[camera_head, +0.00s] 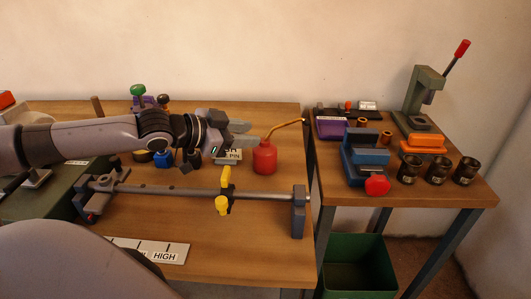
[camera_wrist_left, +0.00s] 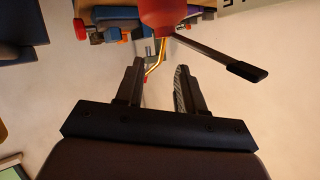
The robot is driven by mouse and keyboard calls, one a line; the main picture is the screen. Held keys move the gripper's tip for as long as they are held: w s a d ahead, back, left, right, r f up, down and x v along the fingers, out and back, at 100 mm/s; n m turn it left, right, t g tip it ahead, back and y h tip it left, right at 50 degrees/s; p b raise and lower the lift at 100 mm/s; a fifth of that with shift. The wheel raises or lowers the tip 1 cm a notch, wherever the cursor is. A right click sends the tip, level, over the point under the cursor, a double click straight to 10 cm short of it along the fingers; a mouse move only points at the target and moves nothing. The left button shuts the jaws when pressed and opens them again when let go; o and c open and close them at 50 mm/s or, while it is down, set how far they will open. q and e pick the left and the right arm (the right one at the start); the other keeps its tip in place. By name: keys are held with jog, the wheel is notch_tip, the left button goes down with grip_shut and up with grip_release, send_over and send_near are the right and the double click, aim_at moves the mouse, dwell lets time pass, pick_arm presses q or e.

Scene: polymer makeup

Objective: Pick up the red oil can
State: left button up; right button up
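The red oil can (camera_head: 264,158) stands upright on the wooden table near its right edge, with a thin brass spout (camera_head: 287,126) slanting up to the right. My left gripper (camera_head: 250,134) reaches in from the left, beside the upper part of the can. In the left wrist view the red can (camera_wrist_left: 163,14) is cut by the top edge, ahead of the open, empty fingers (camera_wrist_left: 159,66). A grey bar with a black end (camera_wrist_left: 246,70) slants out beside the can. Whether the fingers touch the can cannot be told. My right gripper is not in view.
A grey rod with a yellow clamp (camera_head: 223,190) crosses the table in front. Blue and dark pieces (camera_head: 163,159) lie beneath my left arm. The right table (camera_head: 455,191) holds a blue vise (camera_head: 362,158), black cups (camera_head: 438,169) and a press (camera_head: 419,99). A green bin (camera_head: 358,266) stands below.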

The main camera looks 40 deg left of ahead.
aim_at(270, 133)
pick_arm(q)
jog(key=shift+r+p+x, duration=0.1)
jog(key=shift+p+x, duration=0.15)
jog(key=shift+x, duration=0.65)
jog(key=shift+r+p+x, duration=0.15)
jog(key=shift+p+x, duration=0.1)
jog(key=shift+x, duration=1.65)
jog(key=shift+a+f, duration=0.1)
grip_shut()
